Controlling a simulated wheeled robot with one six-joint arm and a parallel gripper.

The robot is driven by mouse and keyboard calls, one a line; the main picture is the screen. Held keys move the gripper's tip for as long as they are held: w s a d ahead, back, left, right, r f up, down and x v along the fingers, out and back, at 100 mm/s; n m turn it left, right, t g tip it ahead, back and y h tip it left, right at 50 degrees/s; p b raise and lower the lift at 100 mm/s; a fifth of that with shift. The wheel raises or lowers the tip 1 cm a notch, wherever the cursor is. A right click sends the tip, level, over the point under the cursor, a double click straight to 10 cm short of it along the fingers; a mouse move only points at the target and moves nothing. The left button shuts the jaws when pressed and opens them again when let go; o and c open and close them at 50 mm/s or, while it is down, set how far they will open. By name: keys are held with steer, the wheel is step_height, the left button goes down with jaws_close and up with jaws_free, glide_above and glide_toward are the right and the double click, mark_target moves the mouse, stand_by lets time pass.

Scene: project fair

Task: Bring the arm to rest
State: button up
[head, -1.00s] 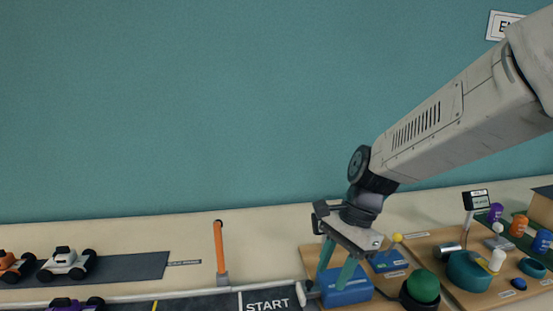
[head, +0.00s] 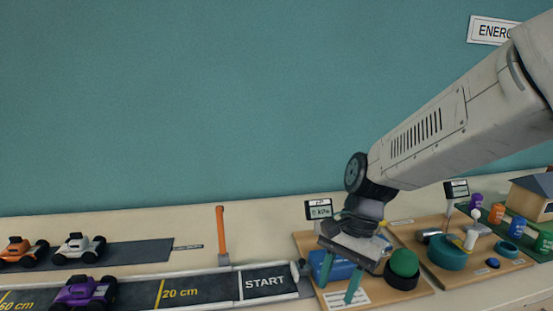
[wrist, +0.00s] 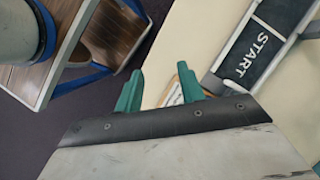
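My gripper (head: 338,279) hangs from the arm at the lower right of the head view, in front of a wooden board with a blue box and a green dome. Its two teal fingers stand apart with nothing between them. In the wrist view the gripper (wrist: 159,90) also shows spread, empty fingers, over the table's edge and the floor beside it. The arm reaches in from the right, bent down at the wrist.
The blue box (head: 343,266) and the green dome (head: 404,262) are close to the gripper. A track (head: 210,289) with a purple car (head: 84,292) lies left. A turquoise round part (head: 447,257) sits on another board at right. Wooden furniture (wrist: 107,38) stands beyond the floor in the wrist view.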

steer(key=s+d+r+n+t+h, duration=0.1)
steer(key=s+d+r+n+t, duration=0.1)
steer(key=s+d+r+n, duration=0.2)
steer(key=s+d+r+n+t+h, duration=0.2)
steer(key=s+d+r+n, duration=0.1)
steer(key=s+d, duration=0.7)
steer(key=shift+s+d+r+n, duration=0.4)
steer(key=shift+s+r, duration=0.4)
stand_by(2.0)
